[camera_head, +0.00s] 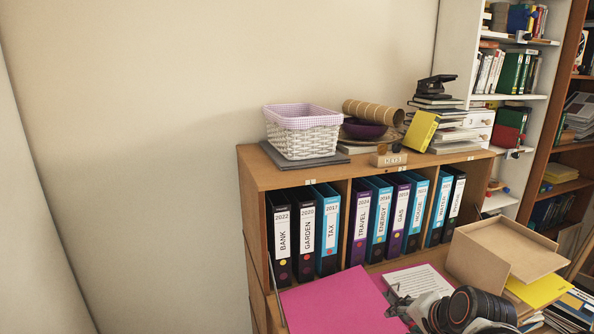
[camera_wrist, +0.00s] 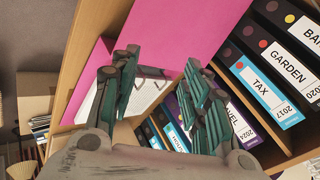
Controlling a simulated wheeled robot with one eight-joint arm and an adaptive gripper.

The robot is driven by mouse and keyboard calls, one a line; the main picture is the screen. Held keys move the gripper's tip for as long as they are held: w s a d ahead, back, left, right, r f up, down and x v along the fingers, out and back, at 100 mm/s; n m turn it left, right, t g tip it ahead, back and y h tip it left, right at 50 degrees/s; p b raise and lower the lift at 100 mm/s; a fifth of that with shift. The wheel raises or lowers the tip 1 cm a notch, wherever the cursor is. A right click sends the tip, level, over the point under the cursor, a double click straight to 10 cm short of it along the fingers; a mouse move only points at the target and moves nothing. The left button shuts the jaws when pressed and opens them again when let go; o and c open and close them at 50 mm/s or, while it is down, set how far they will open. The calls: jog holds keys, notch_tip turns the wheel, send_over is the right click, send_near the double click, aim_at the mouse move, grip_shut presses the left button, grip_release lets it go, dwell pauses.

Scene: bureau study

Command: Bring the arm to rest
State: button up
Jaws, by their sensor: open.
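My gripper (camera_head: 400,303) is low in the head view, over the pink sheet on the lowered desk flap of the bureau. My dark arm joints show just right of it. In the wrist view my gripper (camera_wrist: 160,65) has its two green-grey fingers spread apart with nothing between them. Behind the fingers are the pink sheet (camera_wrist: 185,25) and a white printed page. I cannot tell how far the fingertips are above the desk.
The bureau (camera_head: 256,172) holds a row of labelled binders (camera_head: 305,230). A white basket (camera_head: 302,131), a cardboard tube (camera_head: 373,114) and stacked books stand on top. An open cardboard box (camera_head: 505,250) is right of my arm. Bare wall (camera_head: 140,150) fills the left.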

jog(key=s+a+r+n, duration=0.2)
jog(key=s+r+n, duration=0.2)
jog(key=s+n, duration=0.1)
jog(key=s+a+r+n+h+b, duration=0.1)
jog(key=s+r+n, duration=0.3)
jog(key=s, duration=0.4)
jog(key=shift+s+a+r+n+g+h, duration=0.2)
jog(key=shift+a+n+g+h, duration=0.1)
jog(key=shift+a+n, duration=0.4)
jog(key=shift+w, duration=0.1)
jog(key=shift+c, duration=0.4)
dwell(0.7)
